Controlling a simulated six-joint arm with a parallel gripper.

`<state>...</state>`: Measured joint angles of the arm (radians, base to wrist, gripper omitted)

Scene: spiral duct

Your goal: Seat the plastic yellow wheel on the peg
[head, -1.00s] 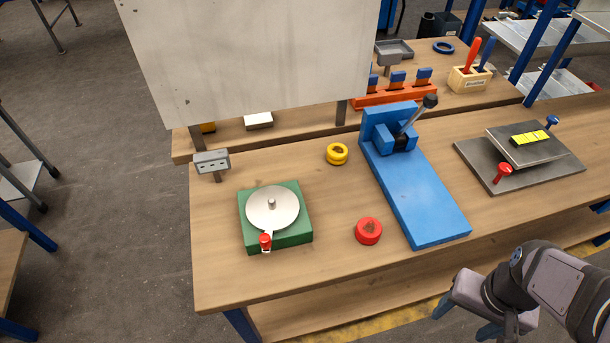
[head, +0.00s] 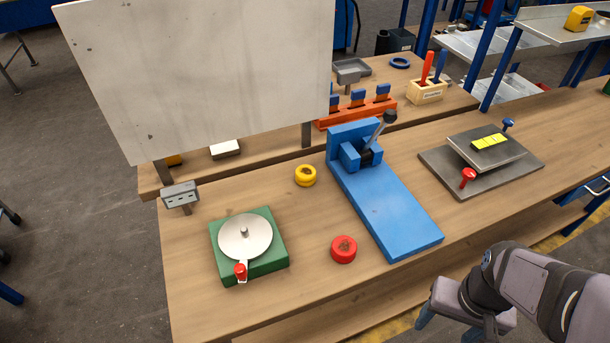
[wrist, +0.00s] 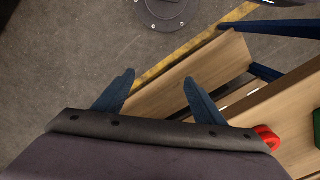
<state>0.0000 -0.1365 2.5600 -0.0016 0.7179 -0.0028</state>
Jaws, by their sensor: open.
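The yellow wheel (head: 305,175) lies on the wooden bench, left of the blue fixture, with a brownish patch on its top. A short peg (head: 244,231) stands up from the middle of the round light disc (head: 236,244) on the green base (head: 276,260). My gripper shows at the lower right in the head view, off the bench's front edge, and well away from the yellow wheel and the peg. In the wrist view my gripper (wrist: 158,88) has its two blue fingers spread apart, with nothing between them.
A red wheel (head: 343,249) lies between the green base and the blue fixture (head: 392,207); a red piece (wrist: 267,138) shows in the wrist view. A grey plate (head: 440,170) sits right. A white board (head: 205,70) rises behind. Bench (head: 200,310) front is clear.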

